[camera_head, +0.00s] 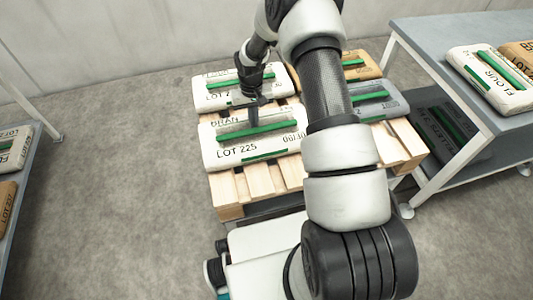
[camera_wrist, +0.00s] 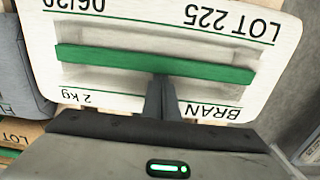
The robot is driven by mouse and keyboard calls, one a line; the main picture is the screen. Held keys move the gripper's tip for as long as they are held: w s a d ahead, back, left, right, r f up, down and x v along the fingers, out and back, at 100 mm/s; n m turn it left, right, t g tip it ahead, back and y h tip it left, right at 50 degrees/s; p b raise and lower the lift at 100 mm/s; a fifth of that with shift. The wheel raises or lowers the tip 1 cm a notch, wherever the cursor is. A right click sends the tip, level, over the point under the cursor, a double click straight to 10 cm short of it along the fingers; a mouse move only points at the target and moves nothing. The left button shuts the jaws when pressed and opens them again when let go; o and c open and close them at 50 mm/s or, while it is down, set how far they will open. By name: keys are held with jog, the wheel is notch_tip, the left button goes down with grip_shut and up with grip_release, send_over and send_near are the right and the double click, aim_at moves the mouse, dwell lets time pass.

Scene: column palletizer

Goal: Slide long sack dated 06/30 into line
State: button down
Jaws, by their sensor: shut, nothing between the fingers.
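The long white bran sack (camera_head: 232,148) reads LOT 225 and 06/30 and lies flat at the front left of the wooden pallet (camera_head: 230,195). A green strip runs along its top. In the wrist view the sack (camera_wrist: 130,12) appears upside down and fills most of the picture. My gripper (camera_head: 253,118) is shut and empty, pointing down over the strip's far side. In the wrist view its fingertips (camera_wrist: 161,80) are at the edge of the green strip; I cannot tell whether they touch it.
Another white sack (camera_head: 215,90) lies behind on the pallet. A grey sack (camera_head: 378,102) and a tan sack (camera_head: 362,66) lie to the right, partly behind my arm. A table (camera_head: 420,28) with sacks stands at right, a shelf (camera_head: 38,135) at left. Floor between is clear.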

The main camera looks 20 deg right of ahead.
aim_at(229, 119)
jog(key=shift+w, duration=1.8)
jog(key=shift+s+d, duration=0.2)
jog(key=shift+d, duration=1.75)
jog(key=shift+w, duration=0.15)
jog(key=shift+w, duration=1)
jog(key=shift+s+a, duration=0.15)
jog(key=shift+a, duration=1.85)
jog(key=shift+s+a, duration=0.15)
jog(key=shift+a, duration=1.8)
jog(key=shift+s+a, duration=0.15)
jog(key=shift+a, duration=1.85)
jog(key=shift+w, duration=0.15)
jog(key=shift+w, duration=0.3)
